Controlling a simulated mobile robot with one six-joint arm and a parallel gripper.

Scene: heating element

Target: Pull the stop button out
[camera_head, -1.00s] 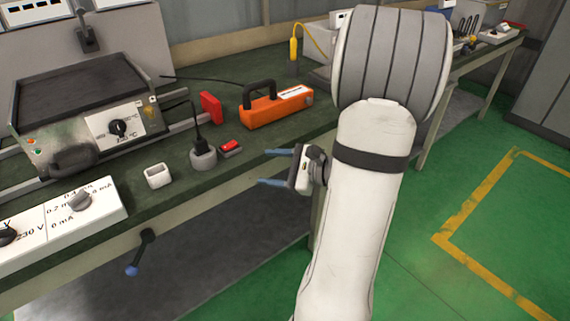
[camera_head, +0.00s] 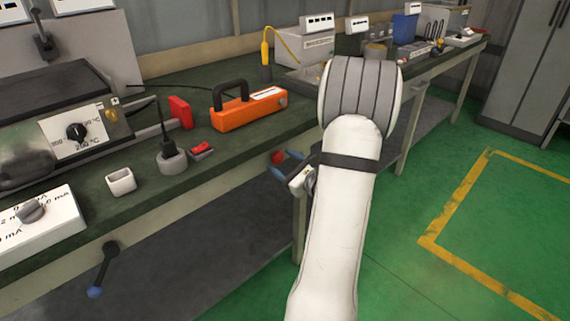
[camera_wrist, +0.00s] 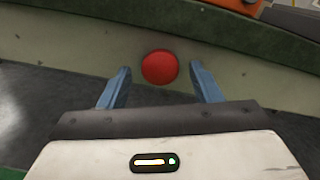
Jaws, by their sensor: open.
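The stop button is a round red knob (camera_wrist: 160,67) on the front edge of the workbench. In the head view the red button (camera_head: 278,157) shows just beyond my gripper's fingers. My gripper (camera_head: 281,164) is open, with two blue fingers pointing at the bench front. In the wrist view the button appears between the two fingertips (camera_wrist: 164,75), with space on both sides and no visible contact. I cannot tell how far the fingertips are from it in depth.
On the green bench top (camera_head: 240,148) stand an orange box with a black handle (camera_head: 248,110), a small white cup (camera_head: 121,181) and a grey socket (camera_head: 171,160). A blue-tipped lever (camera_head: 102,270) sticks out from the bench front. The floor at right is clear.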

